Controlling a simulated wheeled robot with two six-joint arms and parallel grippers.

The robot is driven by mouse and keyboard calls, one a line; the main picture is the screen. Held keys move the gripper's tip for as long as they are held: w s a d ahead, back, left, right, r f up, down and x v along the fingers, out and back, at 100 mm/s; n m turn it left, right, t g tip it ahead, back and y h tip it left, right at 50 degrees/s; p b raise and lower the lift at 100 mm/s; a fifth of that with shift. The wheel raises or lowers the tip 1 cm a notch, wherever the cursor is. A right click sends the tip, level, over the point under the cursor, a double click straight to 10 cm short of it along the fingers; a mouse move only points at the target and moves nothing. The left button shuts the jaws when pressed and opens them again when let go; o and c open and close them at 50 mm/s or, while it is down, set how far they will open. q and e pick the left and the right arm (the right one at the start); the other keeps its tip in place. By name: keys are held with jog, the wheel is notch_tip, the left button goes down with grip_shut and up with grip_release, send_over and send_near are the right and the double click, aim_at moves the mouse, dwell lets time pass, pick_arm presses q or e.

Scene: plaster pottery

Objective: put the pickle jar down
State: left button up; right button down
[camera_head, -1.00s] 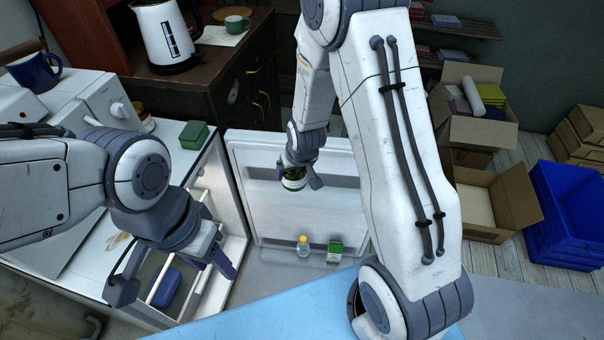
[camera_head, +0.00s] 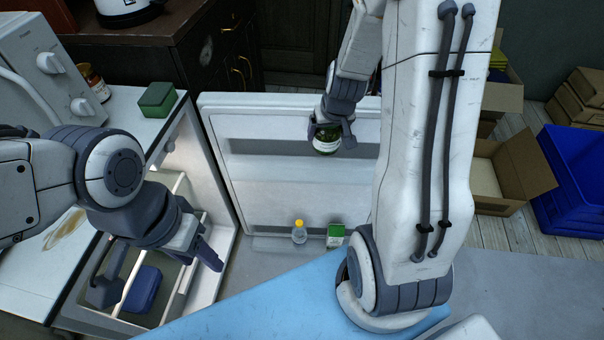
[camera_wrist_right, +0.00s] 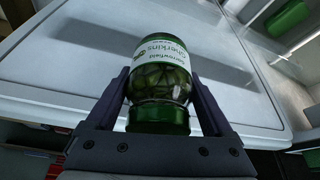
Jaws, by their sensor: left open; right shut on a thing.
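The pickle jar (camera_head: 326,141) is a glass jar of green gherkins with a white label and green lid. My right gripper (camera_head: 332,128) is shut on it and holds it in front of the open fridge door (camera_head: 290,185). In the right wrist view the jar (camera_wrist_right: 160,80) sits between the two fingers of the right gripper (camera_wrist_right: 162,100), with a pale, flat surface behind it. I cannot tell whether the jar touches anything else. My left gripper (camera_head: 158,275) is open and empty in front of the open fridge compartment, above a blue box (camera_head: 143,288).
The door's lower shelf holds a small yellow-capped bottle (camera_head: 299,232) and a green-and-white carton (camera_head: 335,235). Cardboard boxes (camera_head: 515,170) and blue crates (camera_head: 572,190) stand at right.

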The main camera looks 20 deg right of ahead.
jog(key=w+a+f+p, duration=0.1)
jog(key=w+a+f, duration=0.1)
jog(key=a, duration=0.1)
jog(key=w+a+f+p, duration=0.1)
jog(key=w+a+f, duration=0.1)
jog(key=a, duration=0.1)
jog(key=w+a+f+p, duration=0.2)
jog(key=a, duration=0.1)
jog(key=shift+a+f, duration=0.2)
jog(key=shift+f, duration=0.05)
jog(key=shift+w+a+f, duration=0.1)
jog(key=shift+w+f, duration=0.05)
jog(key=shift+f, duration=0.1)
jog(key=shift+f+b, duration=1.15)
jog(key=shift+f, duration=0.75)
jog(key=shift+f, duration=0.1)
